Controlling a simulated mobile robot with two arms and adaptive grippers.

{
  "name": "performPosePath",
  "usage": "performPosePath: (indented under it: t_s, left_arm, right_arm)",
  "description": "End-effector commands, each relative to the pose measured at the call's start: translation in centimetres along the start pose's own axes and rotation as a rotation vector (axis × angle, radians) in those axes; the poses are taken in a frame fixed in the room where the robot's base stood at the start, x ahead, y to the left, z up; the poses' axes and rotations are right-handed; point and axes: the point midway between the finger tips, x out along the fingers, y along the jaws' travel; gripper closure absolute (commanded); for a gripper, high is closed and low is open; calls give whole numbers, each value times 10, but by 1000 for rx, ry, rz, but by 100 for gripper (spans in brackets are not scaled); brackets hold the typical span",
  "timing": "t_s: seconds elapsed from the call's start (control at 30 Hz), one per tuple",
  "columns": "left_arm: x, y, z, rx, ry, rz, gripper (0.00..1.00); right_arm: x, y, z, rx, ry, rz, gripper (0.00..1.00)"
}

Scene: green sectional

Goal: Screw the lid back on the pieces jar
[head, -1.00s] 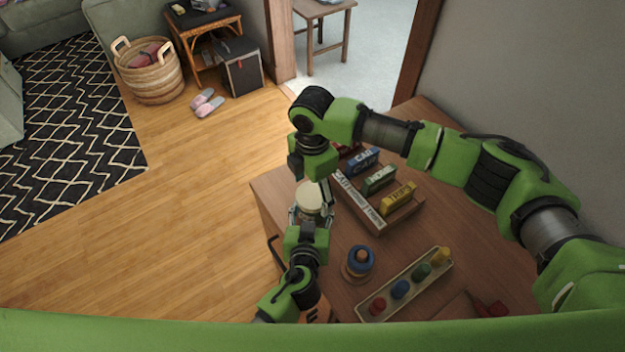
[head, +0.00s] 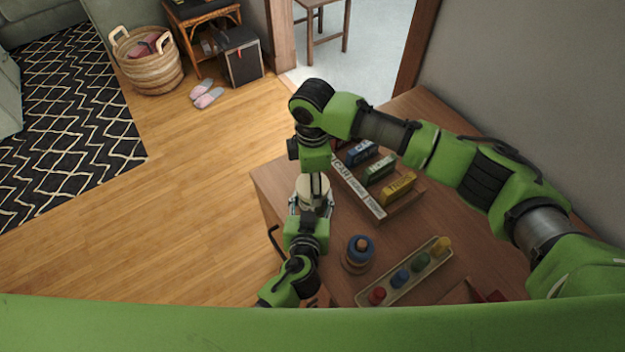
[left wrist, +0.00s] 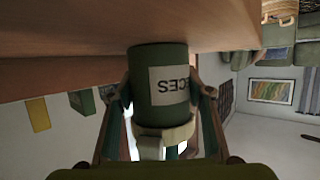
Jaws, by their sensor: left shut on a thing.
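The pieces jar (left wrist: 160,75) is dark green with a white label reading "ECES", upside down in the left wrist view. My left gripper (head: 310,206) is shut around the jar's body near the cabinet's left edge; its fingers flank the jar in the left wrist view. The cream lid (head: 305,191) is at the jar's mouth, and its rim (left wrist: 180,133) also shows in the left wrist view. Whether it is seated or threaded cannot be told. My right gripper (head: 317,192) points down over the lid from above. Its fingertips overlap the lid, and its grip is unclear.
A word-block rack (head: 362,190) with several blocks stands right of the jar. A ring stacker (head: 358,254) and a tray of coloured pegs (head: 412,283) are nearer on the cabinet top (head: 440,210). Open floor lies to the left.

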Motion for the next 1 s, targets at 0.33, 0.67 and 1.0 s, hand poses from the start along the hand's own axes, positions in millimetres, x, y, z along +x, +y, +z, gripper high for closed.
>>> performPosePath:
  t_s: [0.33, 0.67, 1.0]
  left_arm:
    - [0, 0, 1, 0, -1, -1, 100]
    - [0, 0, 1, 0, -1, 0, 100]
    - [0, 0, 1, 0, -1, 0, 100]
  right_arm:
    - [1, -1, -1, 701, 2, -4, 68]
    - [1, 0, 0, 1129, 0, 1, 68]
    - [1, 0, 0, 1125, 0, 1, 25]
